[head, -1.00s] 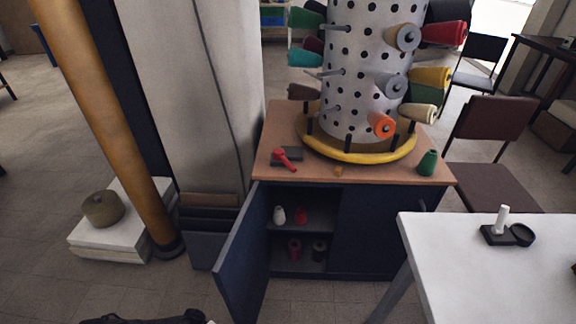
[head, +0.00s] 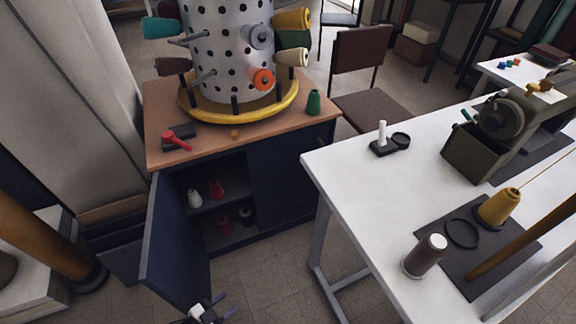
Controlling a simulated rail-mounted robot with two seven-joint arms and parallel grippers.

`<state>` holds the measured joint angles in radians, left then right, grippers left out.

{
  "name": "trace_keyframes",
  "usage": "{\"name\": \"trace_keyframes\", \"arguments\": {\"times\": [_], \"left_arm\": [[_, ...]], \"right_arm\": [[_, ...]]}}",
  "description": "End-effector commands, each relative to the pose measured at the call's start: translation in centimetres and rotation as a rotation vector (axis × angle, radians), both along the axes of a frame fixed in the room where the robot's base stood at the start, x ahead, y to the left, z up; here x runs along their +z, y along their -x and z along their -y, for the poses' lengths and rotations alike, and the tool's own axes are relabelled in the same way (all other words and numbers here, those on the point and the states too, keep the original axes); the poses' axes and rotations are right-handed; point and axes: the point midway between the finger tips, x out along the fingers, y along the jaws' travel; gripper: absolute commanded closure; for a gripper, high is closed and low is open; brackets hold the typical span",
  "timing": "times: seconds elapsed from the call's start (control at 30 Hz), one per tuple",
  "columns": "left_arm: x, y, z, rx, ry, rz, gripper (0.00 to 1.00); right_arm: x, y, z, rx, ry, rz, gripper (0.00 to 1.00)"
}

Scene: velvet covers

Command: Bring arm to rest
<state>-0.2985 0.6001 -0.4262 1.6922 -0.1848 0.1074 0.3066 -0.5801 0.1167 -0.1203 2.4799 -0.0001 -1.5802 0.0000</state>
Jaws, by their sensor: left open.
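My left gripper (head: 213,312) shows at the bottom edge of the head view. Its two fingers are apart with nothing between them. It is in front of the open blue door (head: 172,240) of the low cabinet (head: 290,178); I cannot tell whether it touches the door. The cabinet's shelves hold a white spool (head: 195,198) and several red and dark spools. My right gripper does not show.
A perforated drum (head: 228,50) with thread cones stands on the cabinet top. Floor shows between cabinet and table.

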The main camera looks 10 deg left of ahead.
Motion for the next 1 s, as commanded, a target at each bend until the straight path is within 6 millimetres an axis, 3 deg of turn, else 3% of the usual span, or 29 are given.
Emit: {"name": "trace_keyframes", "arguments": {"times": [0.27,0.6,0.9,1.0], "left_arm": [[3.5,1.7,-3.5,0.266,-0.253,-0.248,0.59],[8.5,8.3,-7.2,0.436,-0.504,-0.588,0.59],[12.3,13.7,-8.8,0.482,-0.638,-0.795,0.59],[11.5,14.0,-7.1,0.494,-0.563,-0.825,0.59]], "right_arm": [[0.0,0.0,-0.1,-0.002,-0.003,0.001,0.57],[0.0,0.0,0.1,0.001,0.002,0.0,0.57],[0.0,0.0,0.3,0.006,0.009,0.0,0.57],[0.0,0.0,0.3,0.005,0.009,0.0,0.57]]}}
